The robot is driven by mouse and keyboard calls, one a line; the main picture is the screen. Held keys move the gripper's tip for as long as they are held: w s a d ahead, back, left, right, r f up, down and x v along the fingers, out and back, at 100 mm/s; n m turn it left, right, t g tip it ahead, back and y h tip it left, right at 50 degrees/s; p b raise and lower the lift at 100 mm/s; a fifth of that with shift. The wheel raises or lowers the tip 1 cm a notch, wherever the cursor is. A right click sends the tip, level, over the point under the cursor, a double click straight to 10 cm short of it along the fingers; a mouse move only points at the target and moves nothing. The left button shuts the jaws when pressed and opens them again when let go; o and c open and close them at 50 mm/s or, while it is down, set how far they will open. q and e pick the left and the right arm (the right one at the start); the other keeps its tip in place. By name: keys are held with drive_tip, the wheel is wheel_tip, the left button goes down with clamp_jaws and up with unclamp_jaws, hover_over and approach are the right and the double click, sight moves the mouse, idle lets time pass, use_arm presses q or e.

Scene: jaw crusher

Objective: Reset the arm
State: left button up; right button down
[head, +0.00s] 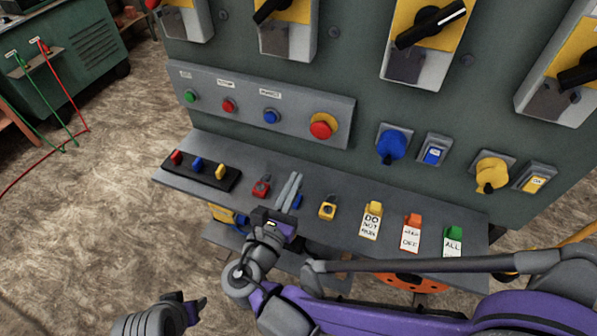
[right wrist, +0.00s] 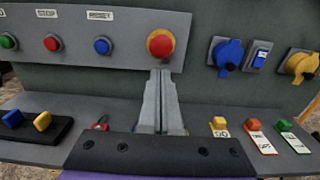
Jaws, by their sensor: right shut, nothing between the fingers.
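My right gripper (head: 295,177) is shut and empty above the shelf of the green control panel. Its two grey fingers lie side by side and also show in the right wrist view (right wrist: 161,75), pointing at the panel below the red emergency button (right wrist: 160,44). A blue padlock (head: 297,202) on the shelf is partly hidden behind the fingers. My left gripper (head: 197,306) shows in part at the bottom of the head view; its opening cannot be made out.
The shelf (head: 310,179) carries a red padlock (head: 261,187), a yellow padlock (head: 327,208), a black holder (head: 225,180) and yellow, orange and green tags (head: 453,241). Rotary switches and blue and yellow plugs (head: 391,146) stick out of the panel. Floor at left is open.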

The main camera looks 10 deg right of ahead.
idle(0.5)
drive_tip(key=s+d+f+m+g+y+p, duration=0.35)
drive_tip(key=s+d+m+g+p, duration=0.4)
drive_tip(key=d+m, duration=0.55)
drive_tip(key=s+a+r+m+g+y+p, duration=0.2)
drive_tip(key=s+a+m+y+p, duration=0.2)
drive_tip(key=m, duration=1.2)
drive_tip(key=shift+s+y, duration=1.2)
drive_tip(key=shift+y, duration=0.05)
drive_tip(key=shift+r, duration=0.1)
